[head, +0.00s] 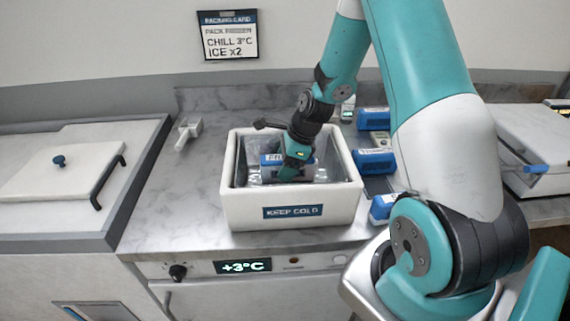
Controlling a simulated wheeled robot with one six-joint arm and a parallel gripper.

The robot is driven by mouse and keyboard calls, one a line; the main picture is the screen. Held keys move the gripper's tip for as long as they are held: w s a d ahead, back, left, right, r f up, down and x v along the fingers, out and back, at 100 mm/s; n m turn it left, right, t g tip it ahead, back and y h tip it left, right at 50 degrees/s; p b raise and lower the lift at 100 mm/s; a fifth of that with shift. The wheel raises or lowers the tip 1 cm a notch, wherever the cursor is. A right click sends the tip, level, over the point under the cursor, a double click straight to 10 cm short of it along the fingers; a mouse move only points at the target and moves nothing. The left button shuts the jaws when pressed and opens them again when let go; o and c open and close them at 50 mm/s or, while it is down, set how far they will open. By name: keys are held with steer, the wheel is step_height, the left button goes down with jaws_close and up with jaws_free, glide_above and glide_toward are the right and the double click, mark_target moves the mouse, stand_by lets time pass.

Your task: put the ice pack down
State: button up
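A blue ice pack with a pale label (271,159) is inside the white foam box (240,205) marked KEEP COLD. My gripper (291,170) reaches down into the box from above and is shut on this ice pack. One teal finger shows against the pack's near side; the far finger is hidden. The box has a grey, shiny lining. The front wall hides the box floor, so I cannot tell whether the pack touches it.
Several other blue packs (375,161) lie on the marble counter (180,215) right of the box. A white scoop (187,133) lies at the left back. A lidded chest (60,170) stands left. The wall card (228,35) reads CHILL 3°C, ICE x2.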

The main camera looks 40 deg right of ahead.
steer(key=b+v, duration=0.1)
steer(key=v, duration=1.1)
steer(key=s+a+r+n+g, duration=0.1)
steer(key=s+a+r+n, duration=0.3)
steer(key=a+n, duration=0.45)
steer(key=s+a+r+n, duration=0.3)
steer(key=a+n, duration=0.5)
steer(key=a, duration=0.2)
steer(key=s+a+r+n, duration=0.1)
steer(key=s+a+n, duration=0.3)
steer(key=s+n, duration=0.2)
steer(key=s+a+r+n+g, duration=0.1)
steer(key=s+a+n, duration=0.2)
steer(key=s+n, duration=0.3)
steer(key=n, duration=0.3)
steer(key=shift+s+a+y, duration=0.3)
steer(key=shift+s+a, duration=0.1)
steer(key=shift+r+n, duration=0.1)
steer(key=shift+n, duration=0.15)
